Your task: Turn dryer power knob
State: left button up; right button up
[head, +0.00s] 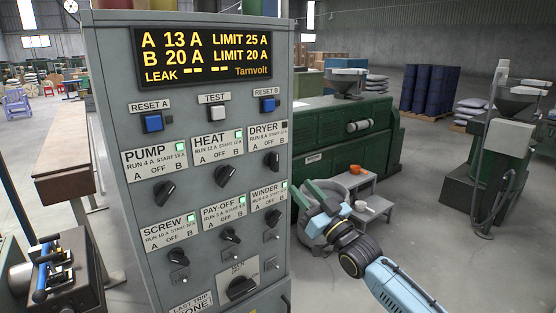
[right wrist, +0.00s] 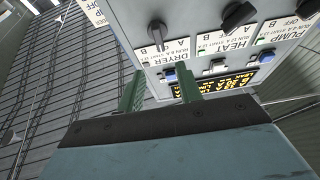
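The dryer knob (head: 272,161) is a black pointer knob at the upper right of the grey panel's (head: 150,270) knob rows, under the DRYER label (head: 265,134). It looks about upright, towards OFF. The lamp beside the label is dark. In the right wrist view, the picture is upside down and the dryer knob (right wrist: 157,34) shows beyond the fingertips. My right gripper (head: 316,193) is to the right of the panel in the head view, apart from the knob. Its green fingers (right wrist: 160,82) are spread with nothing between them. My left gripper is out of view.
The display (head: 203,57) reads A 13 A, limit 25 A, and B 20 A, limit 20 A. The pump (head: 165,193), heat (head: 225,174) and winder (head: 272,218) knobs sit close by, with lit green lamps. A grey step stand (head: 372,190) stands behind my right arm.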

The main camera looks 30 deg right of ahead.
aim_at(277, 161)
jog(key=p+x, duration=0.2)
jog(key=x, duration=1)
jog(key=shift+f, duration=0.2)
jog(key=shift+c, duration=0.2)
jog(key=c, duration=0.7)
jog(key=shift+f, duration=0.1)
grip_shut()
